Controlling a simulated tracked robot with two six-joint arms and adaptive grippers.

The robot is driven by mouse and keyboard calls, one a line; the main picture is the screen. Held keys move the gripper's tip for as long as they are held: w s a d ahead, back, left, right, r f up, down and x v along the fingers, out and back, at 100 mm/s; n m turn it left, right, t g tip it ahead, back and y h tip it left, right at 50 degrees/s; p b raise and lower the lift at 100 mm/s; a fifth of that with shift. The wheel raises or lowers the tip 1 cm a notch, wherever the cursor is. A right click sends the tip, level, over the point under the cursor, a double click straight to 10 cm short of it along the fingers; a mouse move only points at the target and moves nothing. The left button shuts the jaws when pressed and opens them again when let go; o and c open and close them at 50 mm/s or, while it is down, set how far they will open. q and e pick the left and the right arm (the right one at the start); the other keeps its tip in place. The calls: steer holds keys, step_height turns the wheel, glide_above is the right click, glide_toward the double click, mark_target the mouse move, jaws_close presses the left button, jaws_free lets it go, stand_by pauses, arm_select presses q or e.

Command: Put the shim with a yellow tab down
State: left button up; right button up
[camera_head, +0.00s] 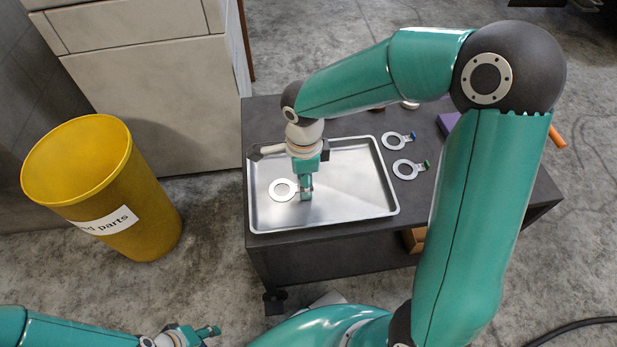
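A pale ring-shaped shim (283,189) is at the left part of the silver metal tray (350,214). My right gripper (306,192) points down over the tray, with its fingers close together at the shim's right edge, where the tab would be. The fingers hide that end, so no yellow tab shows. It appears shut on the shim. I cannot tell whether the shim touches the tray floor or is held just above it. My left gripper (207,332) is low at the bottom left, away from the table; its opening is unclear.
Two more shims, one with a blue tab (394,141) and one with a green tab (406,170), lie on the dark table (290,262) right of the tray. A purple object (449,122) is farther right. A yellow bin (146,218) stands left on the floor.

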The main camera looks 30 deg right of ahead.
steer(key=shift+r, duration=0.2)
step_height(320, 180, up, 12)
steer(key=p, duration=0.4)
steer(key=shift+f, duration=0.15)
stand_by(0.5)
